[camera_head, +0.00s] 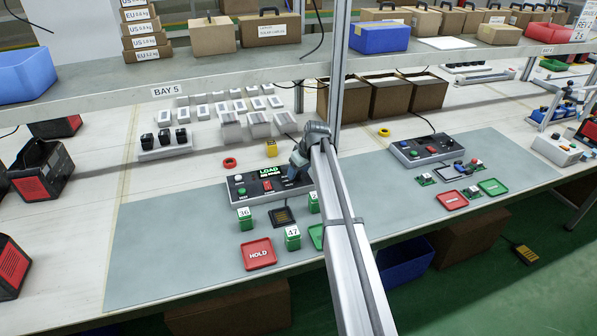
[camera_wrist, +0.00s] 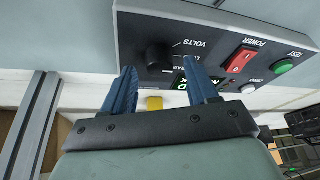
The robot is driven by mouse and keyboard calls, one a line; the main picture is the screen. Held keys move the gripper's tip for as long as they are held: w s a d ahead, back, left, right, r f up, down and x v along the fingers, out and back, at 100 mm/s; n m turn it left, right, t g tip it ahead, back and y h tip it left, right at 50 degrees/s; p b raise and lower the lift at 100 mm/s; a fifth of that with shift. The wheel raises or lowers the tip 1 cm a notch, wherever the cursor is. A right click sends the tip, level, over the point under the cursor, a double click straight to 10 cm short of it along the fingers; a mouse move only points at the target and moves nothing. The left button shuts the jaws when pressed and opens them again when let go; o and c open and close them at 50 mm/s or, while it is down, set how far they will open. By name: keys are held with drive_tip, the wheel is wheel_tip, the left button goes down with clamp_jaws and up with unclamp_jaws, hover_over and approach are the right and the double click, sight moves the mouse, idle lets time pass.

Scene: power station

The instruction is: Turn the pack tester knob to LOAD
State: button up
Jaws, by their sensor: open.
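In the head view my gripper (camera_head: 297,172) is over the tester's right end and hides the knob.
The panel also has a red power switch (camera_wrist: 238,60) and a green test button (camera_wrist: 284,66). Numbered green packs (camera_head: 292,238) and a red HOLD tray (camera_head: 259,254) lie in front. A second tester (camera_head: 422,150) stands to the right. A shelf (camera_head: 230,72) runs above the bench.

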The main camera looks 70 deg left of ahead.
drive_tip(key=v, duration=1.2)
drive_tip(key=shift+d+r, duration=0.25)
drive_tip(key=shift+r, duration=0.05)
drive_tip(key=shift+w, duration=0.2)
